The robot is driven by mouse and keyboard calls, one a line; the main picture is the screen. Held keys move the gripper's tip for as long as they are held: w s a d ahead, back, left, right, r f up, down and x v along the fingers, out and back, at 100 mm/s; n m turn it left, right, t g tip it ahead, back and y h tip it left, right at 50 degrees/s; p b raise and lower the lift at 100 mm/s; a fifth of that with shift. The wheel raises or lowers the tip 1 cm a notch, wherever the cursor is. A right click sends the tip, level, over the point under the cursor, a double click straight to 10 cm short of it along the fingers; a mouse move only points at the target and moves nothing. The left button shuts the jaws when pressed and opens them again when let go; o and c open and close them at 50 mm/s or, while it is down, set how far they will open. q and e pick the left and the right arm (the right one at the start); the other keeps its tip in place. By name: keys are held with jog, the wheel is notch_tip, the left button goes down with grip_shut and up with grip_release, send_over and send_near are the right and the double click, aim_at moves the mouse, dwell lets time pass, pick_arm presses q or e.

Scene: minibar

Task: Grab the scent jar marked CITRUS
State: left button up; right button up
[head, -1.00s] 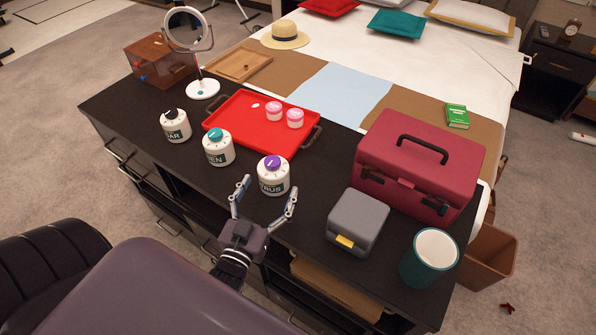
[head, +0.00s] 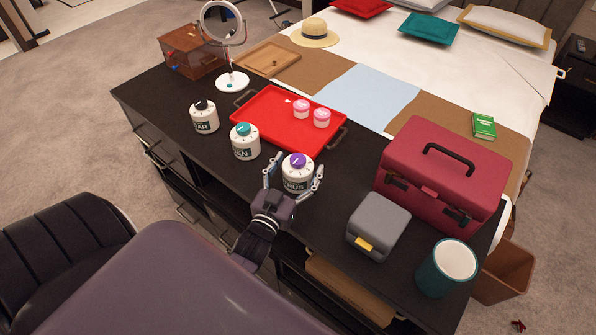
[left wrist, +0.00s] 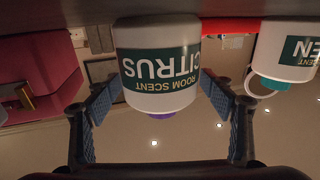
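The scent jar marked CITRUS (head: 296,177) is white with a purple knob and a dark green label, upright on the black counter. In the left wrist view the CITRUS jar (left wrist: 158,63) appears upside down between the fingers. My left gripper (head: 295,169) is open, with one finger on each side of the jar. In the left wrist view the left gripper (left wrist: 156,84) shows blue finger pads spread wide, fingertips close beside the jar; I cannot tell if they touch. My right gripper is not in view.
A teal-knobbed jar (head: 245,145) and a black-knobbed jar (head: 204,121) stand to the left. A red tray (head: 275,106) with two pink-lidded jars lies behind. A grey box (head: 378,226), red case (head: 440,180) and teal cup (head: 440,275) stand to the right on the black counter (head: 335,205).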

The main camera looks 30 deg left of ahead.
pick_arm(q)
jog(key=c, duration=1.1)
jog(key=shift+c, duration=0.2)
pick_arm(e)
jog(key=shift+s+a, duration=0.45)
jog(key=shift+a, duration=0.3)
pick_arm(q)
jog(key=shift+r, duration=0.1)
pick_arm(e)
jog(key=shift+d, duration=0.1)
